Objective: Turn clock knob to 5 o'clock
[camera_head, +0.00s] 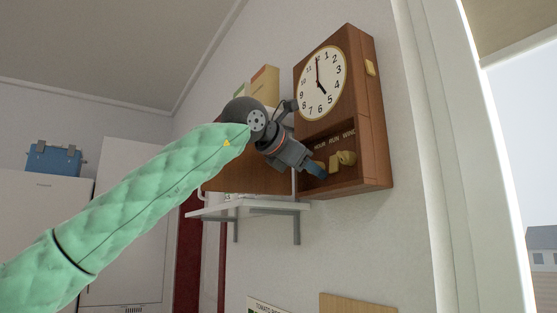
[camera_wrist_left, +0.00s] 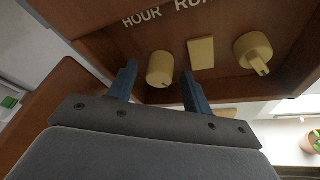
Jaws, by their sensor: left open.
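The wooden wall clock (camera_head: 369,110) hangs on the wall, with a round white dial (camera_head: 334,72). The long hand points at 12 and the short hand points at about 5. Below the dial is a recess labelled HOUR, RUN and WIND. In the left wrist view the round HOUR knob (camera_wrist_left: 160,69) lies between the fingers of my left gripper (camera_wrist_left: 159,76), with gaps at its sides. My left gripper (camera_head: 317,168) is open at the recess and mostly hides the HOUR knob in the head view. My right gripper is not in view.
The flat RUN piece (camera_wrist_left: 201,53) and the WIND knob (camera_wrist_left: 253,53) sit right of the HOUR knob, close to one finger. A white shelf (camera_head: 245,209) is below and left of the clock. A window frame (camera_head: 470,150) stands at the right.

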